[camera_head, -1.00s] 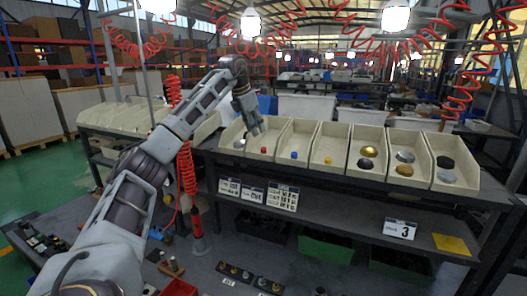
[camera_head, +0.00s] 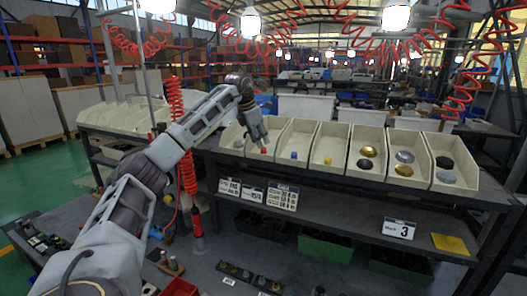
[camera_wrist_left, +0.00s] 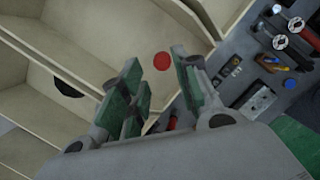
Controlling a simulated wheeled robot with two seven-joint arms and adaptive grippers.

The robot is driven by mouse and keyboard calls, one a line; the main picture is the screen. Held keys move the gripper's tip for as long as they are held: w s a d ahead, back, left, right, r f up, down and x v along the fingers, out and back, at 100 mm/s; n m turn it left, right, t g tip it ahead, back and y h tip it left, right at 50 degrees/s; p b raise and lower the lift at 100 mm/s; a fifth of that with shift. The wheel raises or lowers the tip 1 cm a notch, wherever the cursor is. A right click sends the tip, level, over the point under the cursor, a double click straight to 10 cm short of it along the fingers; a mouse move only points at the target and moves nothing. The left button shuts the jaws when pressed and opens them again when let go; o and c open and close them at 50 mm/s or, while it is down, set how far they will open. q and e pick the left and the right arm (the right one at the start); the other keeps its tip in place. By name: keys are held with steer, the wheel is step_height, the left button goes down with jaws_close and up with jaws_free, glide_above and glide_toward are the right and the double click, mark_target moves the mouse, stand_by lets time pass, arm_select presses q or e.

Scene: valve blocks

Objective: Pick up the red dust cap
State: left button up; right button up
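The red dust cap (camera_head: 263,150) sits near the front of the second bin from the left in the row of cream bins. In the left wrist view it is a small red disc (camera_wrist_left: 162,61) on the bin floor, seen just beyond and between my fingertips. My left gripper (camera_head: 260,141) hangs over that bin, just above the cap. Its green-padded fingers (camera_wrist_left: 162,76) are apart with nothing between them. I cannot tell the exact gap to the cap. My right gripper is not in view.
Bin walls (camera_head: 279,140) stand close on both sides. Neighbouring bins hold a blue cap (camera_head: 294,155), a yellow cap (camera_head: 327,161), and black, gold and silver discs. A red coiled hose (camera_head: 187,165) hangs left of the bins, near my arm.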

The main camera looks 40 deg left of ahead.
mark_target(264, 148)
arm_select(q)
steer(key=shift+p+x, duration=0.65)
steer(key=shift+x, duration=1.6)
steer(key=shift+d, duration=0.1)
steer(key=c, duration=0.4)
